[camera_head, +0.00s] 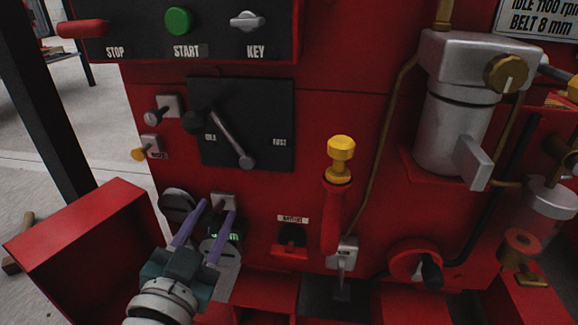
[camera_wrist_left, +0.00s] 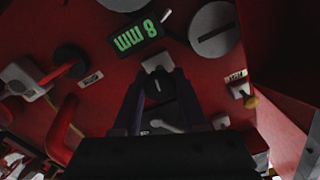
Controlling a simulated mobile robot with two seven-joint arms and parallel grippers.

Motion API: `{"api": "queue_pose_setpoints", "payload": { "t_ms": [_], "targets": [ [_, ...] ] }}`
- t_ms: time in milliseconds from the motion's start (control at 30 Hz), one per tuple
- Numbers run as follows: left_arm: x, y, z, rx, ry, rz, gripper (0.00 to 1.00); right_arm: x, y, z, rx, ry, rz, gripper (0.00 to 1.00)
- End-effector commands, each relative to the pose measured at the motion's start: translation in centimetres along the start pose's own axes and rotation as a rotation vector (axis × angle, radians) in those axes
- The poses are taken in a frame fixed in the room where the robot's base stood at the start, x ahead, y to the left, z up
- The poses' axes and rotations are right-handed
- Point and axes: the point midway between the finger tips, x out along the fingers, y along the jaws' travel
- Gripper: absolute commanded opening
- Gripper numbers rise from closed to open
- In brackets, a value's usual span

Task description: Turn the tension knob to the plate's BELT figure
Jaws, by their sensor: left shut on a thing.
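The tension knob (camera_head: 224,202) is a small grey block on the lower red panel. My left gripper (camera_head: 218,206) has its two purple fingers on either side of the knob and is shut on it. In the left wrist view the knob (camera_wrist_left: 157,66) shows between the dark fingertips. The plate (camera_head: 538,18) at the top right reads IDLE 1100 rpm and BELT 8 mm. My right gripper is not in view.
Above stands a black lever panel (camera_head: 270,122) marked IDLE and FAST. A yellow-topped red handle (camera_head: 340,150) rises to the right. A grey slotted disc (camera_head: 178,204) sits left of the fingers. A red box (camera_head: 85,235) stands at lower left.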

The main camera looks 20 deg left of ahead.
Motion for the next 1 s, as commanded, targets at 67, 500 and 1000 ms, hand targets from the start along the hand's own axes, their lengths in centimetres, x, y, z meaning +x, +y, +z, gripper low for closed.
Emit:
{"api": "queue_pose_setpoints", "payload": {
  "t_ms": [67,500,1000],
  "targets": [
    [0.03,-0.01,-0.09,0.046,0.000,-0.001,0.00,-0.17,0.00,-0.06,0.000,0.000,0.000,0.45],
    [0.04,-0.02,-0.05,0.184,0.001,-0.001,0.00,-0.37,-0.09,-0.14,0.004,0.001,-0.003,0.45],
    [0.04,-0.03,-0.05,0.189,0.002,-0.001,0.51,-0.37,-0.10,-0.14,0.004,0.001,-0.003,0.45]
  ]
}}
